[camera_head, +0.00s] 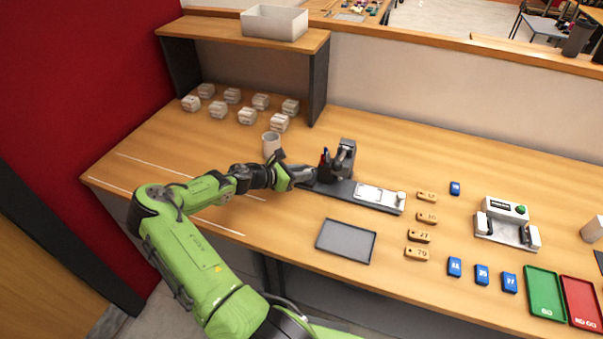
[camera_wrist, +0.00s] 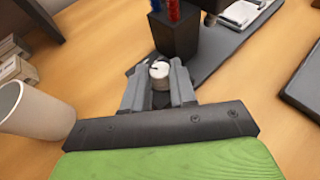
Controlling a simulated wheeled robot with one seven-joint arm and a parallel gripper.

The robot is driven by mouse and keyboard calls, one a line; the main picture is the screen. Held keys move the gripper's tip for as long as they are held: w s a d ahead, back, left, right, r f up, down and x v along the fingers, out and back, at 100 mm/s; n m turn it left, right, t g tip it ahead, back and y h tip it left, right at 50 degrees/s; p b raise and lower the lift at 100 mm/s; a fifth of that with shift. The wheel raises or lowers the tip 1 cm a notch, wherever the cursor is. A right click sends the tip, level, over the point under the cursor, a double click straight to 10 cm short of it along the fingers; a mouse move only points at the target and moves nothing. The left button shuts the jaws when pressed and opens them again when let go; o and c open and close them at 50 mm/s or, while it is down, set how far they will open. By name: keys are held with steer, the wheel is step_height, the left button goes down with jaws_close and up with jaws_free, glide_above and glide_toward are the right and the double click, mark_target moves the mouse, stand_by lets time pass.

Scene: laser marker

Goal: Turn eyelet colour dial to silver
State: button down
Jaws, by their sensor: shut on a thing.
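My gripper (camera_wrist: 159,80) is shut on a small pale round dial (camera_wrist: 159,70), with one finger on each side of it. The dial has a dark mark on its top; I cannot read any colour labels around it. It sits at the near left end of the dark machine base (camera_wrist: 228,38). In the head view my gripper (camera_head: 306,175) reaches the left end of this base (camera_head: 343,190) and hides the dial. A dark upright press (camera_head: 345,158) stands on the base, with a pale plate (camera_head: 376,196) to its right.
A dark block (camera_wrist: 174,38) with red and blue items stands just beyond my fingers. A pale cup (camera_head: 271,144) is close on the left. A grey tray (camera_head: 346,241) lies in front. Tan tags (camera_head: 419,237) and blue tags (camera_head: 482,275) lie to the right.

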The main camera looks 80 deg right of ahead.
steer(key=m+y, duration=0.1)
steer(key=m+g+y+b, duration=0.1)
steer(key=f+m+g+y, duration=0.1)
steer(key=shift+w+d+b, duration=0.2)
steer(key=shift+w+b, duration=0.1)
steer(key=shift+b, duration=0.1)
steer(key=shift+d+r+m+g+y+b, duration=0.15)
steer(key=shift+m+g+y+b, duration=0.55)
steer(key=shift+m+y+b, duration=0.6)
steer(key=shift+y, duration=0.3)
steer(key=c, duration=0.9)
jaws_free()
steer(key=shift+d+r, duration=0.1)
